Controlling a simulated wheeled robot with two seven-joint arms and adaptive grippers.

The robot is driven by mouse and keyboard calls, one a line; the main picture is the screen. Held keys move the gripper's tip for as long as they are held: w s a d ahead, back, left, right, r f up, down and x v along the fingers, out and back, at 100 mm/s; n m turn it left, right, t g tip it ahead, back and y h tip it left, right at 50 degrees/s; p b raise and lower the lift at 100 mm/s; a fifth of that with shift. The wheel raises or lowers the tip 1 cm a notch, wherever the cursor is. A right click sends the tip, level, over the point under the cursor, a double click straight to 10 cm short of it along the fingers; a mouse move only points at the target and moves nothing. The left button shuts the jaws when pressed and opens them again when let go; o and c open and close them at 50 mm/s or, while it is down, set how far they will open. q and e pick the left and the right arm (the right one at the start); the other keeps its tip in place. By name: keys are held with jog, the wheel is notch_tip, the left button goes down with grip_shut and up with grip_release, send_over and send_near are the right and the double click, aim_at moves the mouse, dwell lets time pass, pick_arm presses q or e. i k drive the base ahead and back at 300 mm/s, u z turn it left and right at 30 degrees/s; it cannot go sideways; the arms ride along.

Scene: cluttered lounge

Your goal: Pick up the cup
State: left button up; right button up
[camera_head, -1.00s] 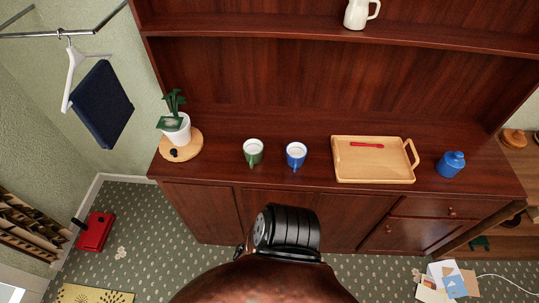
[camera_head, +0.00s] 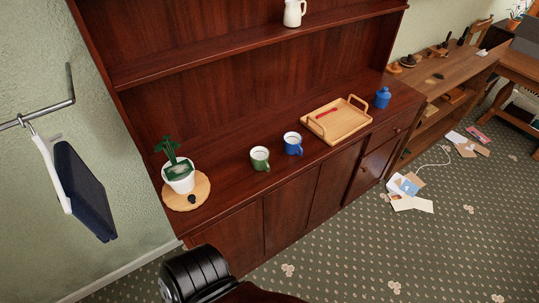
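Two cups stand upright on the dark wooden sideboard (camera_head: 225,185). One is a green cup (camera_head: 260,159) with a pale inside. The other is a blue cup (camera_head: 293,144) with a pale inside, just right of and a little behind the green one. They are apart, and both handles are on the near side. Neither of my grippers is in view, and nothing touches the cups.
A potted plant (camera_head: 179,175) on a round wooden board stands left of the cups. A wooden tray (camera_head: 340,127) and a blue jar (camera_head: 382,97) stand right. A white jug (camera_head: 294,12) is above. Papers (camera_head: 407,188) lie on the floor.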

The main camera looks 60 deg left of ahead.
aim_at(292, 140)
jog(key=u, duration=3.35)
jog(key=i, duration=0.2)
jog(key=z, duration=0.9)
